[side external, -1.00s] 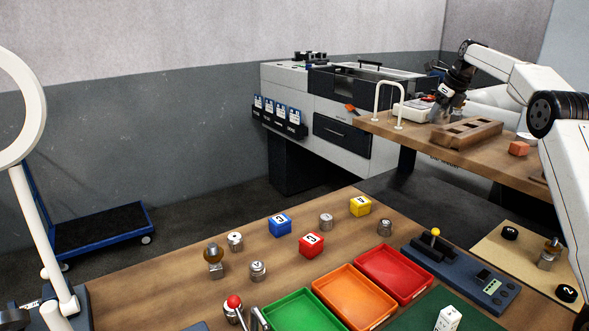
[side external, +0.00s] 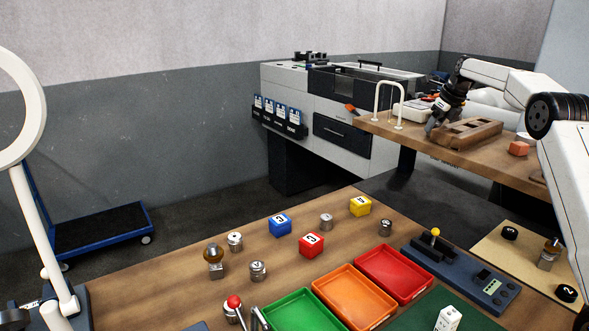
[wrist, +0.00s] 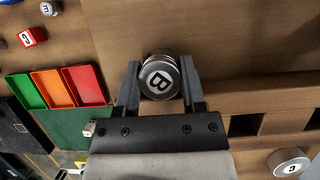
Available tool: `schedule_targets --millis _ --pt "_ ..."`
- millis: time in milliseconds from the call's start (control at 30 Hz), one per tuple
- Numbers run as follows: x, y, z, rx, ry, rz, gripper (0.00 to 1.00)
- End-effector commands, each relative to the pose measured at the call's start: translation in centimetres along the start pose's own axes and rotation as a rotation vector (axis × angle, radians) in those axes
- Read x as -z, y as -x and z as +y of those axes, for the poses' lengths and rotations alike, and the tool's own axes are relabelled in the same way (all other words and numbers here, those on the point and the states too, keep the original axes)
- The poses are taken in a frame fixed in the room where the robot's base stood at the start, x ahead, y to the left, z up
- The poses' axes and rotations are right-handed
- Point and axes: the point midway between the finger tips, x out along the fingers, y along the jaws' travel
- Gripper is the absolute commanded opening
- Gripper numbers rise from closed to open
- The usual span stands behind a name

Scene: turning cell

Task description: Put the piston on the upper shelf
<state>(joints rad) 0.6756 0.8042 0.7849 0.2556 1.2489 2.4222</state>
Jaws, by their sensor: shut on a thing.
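In the wrist view a round metal piston (wrist: 160,78) with a black B on its white end face sits between the fingers of my gripper (wrist: 160,80), which is shut on it. In the side view my gripper (side external: 431,127) is low over the raised wooden surface (side external: 470,163), at the left end of a wooden block with slots (side external: 470,133). The piston is too small and covered there to make out. I cannot tell whether it touches the wood. The raised surface stands above the front bench and looks like the upper shelf.
The front bench holds green (side external: 300,311), orange (side external: 352,295) and red trays (side external: 396,273), lettered cubes and several metal cylinders. Bare wood lies in front of the slotted block.

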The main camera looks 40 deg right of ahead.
Motion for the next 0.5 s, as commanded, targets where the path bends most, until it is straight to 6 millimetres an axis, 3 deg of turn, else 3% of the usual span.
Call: schedule_targets --millis 333,367,467,500 --pt "0.09 -0.21 0.0 0.0 0.0 0.0 0.0" --pt "0.12 -0.27 0.01 -0.001 0.0 0.001 0.55" --pt "0.11 -0.25 0.01 -0.001 0.0 0.001 0.87" --pt "0.11 -0.25 0.01 -0.001 0.0 0.001 0.87"
